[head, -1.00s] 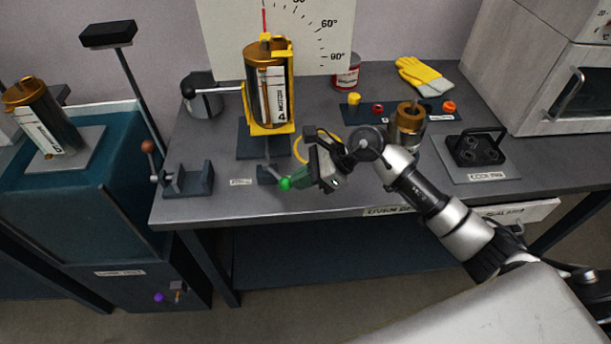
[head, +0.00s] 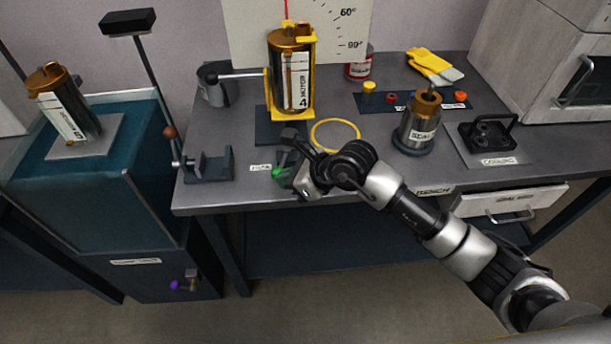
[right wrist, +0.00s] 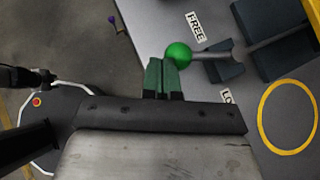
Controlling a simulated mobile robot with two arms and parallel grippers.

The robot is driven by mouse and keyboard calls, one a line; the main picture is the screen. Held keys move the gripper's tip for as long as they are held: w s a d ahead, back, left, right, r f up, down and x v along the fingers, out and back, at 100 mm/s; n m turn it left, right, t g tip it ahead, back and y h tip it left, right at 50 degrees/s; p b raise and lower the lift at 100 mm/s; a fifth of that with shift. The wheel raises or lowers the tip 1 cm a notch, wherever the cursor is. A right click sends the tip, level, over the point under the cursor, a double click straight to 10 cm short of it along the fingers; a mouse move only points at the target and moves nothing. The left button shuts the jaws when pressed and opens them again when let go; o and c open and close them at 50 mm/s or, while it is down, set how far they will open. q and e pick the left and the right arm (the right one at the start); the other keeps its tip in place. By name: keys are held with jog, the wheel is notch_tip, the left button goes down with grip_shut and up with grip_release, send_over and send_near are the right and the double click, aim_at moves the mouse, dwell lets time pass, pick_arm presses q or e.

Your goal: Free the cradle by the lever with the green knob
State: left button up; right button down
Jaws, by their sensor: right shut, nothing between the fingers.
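The green knob (head: 277,172) sits on the lever's end at the bench's front edge. In the right wrist view the knob (right wrist: 179,54) and its short metal lever (right wrist: 212,55) point away from a dark block (right wrist: 226,65). The knob is near the FREE label (right wrist: 195,27). My right gripper (right wrist: 159,64) is shut and empty, its fingertips right beside the knob; contact is hard to tell. In the head view the gripper (head: 285,178) partly hides the lever. The yellow cradle (head: 293,112) holds a gold-capped cylinder (head: 290,70) upright behind it. My left gripper is out of view.
A yellow ring (head: 335,135) lies right of the lever. A dark bracket (head: 208,166) with a brown-knobbed lever stands left. A seal cylinder (head: 419,125) and a cooling rack (head: 488,135) stand right. The bench's front edge is close below my gripper.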

jog(key=shift+w+a, duration=0.1)
jog(key=shift+a, duration=0.7)
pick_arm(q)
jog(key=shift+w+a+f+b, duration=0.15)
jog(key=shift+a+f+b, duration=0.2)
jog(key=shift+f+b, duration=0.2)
pick_arm(e)
jog(key=shift+w+a, duration=0.2)
jog(key=shift+a, duration=0.4)
jog(key=shift+w+a, duration=0.2)
jog(key=shift+a, duration=0.35)
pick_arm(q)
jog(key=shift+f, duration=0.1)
